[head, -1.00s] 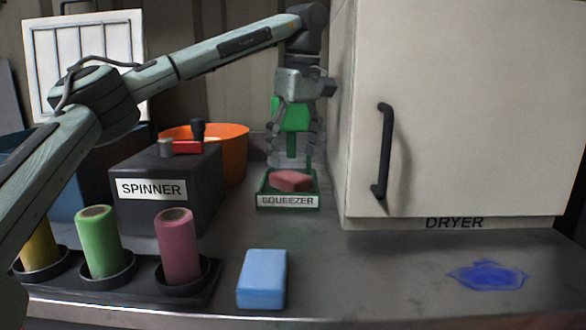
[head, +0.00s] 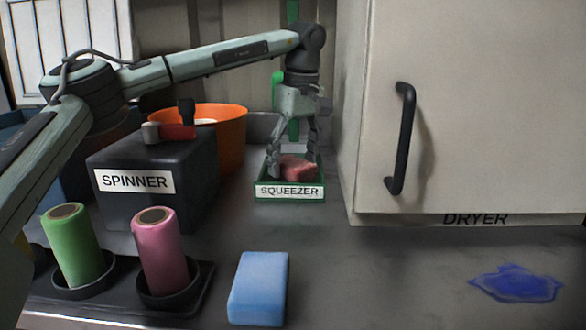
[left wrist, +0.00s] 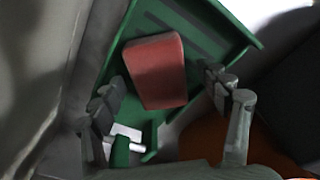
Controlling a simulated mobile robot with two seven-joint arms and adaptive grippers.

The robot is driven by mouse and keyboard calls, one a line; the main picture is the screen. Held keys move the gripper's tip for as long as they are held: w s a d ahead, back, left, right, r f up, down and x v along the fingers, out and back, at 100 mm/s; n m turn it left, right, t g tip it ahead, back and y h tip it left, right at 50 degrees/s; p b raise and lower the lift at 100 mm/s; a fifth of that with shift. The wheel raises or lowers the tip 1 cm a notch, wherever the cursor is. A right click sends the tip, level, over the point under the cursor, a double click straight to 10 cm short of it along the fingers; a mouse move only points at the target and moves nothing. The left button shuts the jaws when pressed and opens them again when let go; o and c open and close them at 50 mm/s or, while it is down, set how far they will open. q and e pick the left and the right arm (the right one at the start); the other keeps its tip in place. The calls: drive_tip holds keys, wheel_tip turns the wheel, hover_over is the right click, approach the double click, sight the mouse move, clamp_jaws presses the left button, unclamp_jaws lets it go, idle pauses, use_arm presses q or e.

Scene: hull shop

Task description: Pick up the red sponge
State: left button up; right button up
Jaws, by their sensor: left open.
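The red sponge (head: 299,168) lies in the green tray of the squeezer (head: 290,192), at the back of the counter beside the dryer. In the left wrist view the sponge (left wrist: 155,70) rests on the green tray floor (left wrist: 203,22), tilted a little. My left gripper (head: 294,168) points down over the tray, its fingers spread around the sponge in the head view. In the left wrist view its fingers (left wrist: 170,98) are apart, with the sponge ahead and between them, and no contact shows. My right gripper is not in view.
The spinner (head: 150,181) and an orange bucket (head: 225,138) stand left of the squeezer. The dryer (head: 470,110) with its black handle closes off the right. A blue sponge (head: 259,288), a pink roll (head: 160,250), a green roll (head: 72,246) and a blue puddle (head: 516,283) are nearer.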

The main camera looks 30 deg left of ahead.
sight(294, 162)
use_arm(q)
drive_tip(key=shift+f, duration=0.1)
drive_tip(key=c, duration=1)
drive_tip(key=shift+c, duration=0.2)
wheel_tip(294, 162, up, 10)
drive_tip(key=o, duration=0.3)
drive_tip(key=c, duration=0.4)
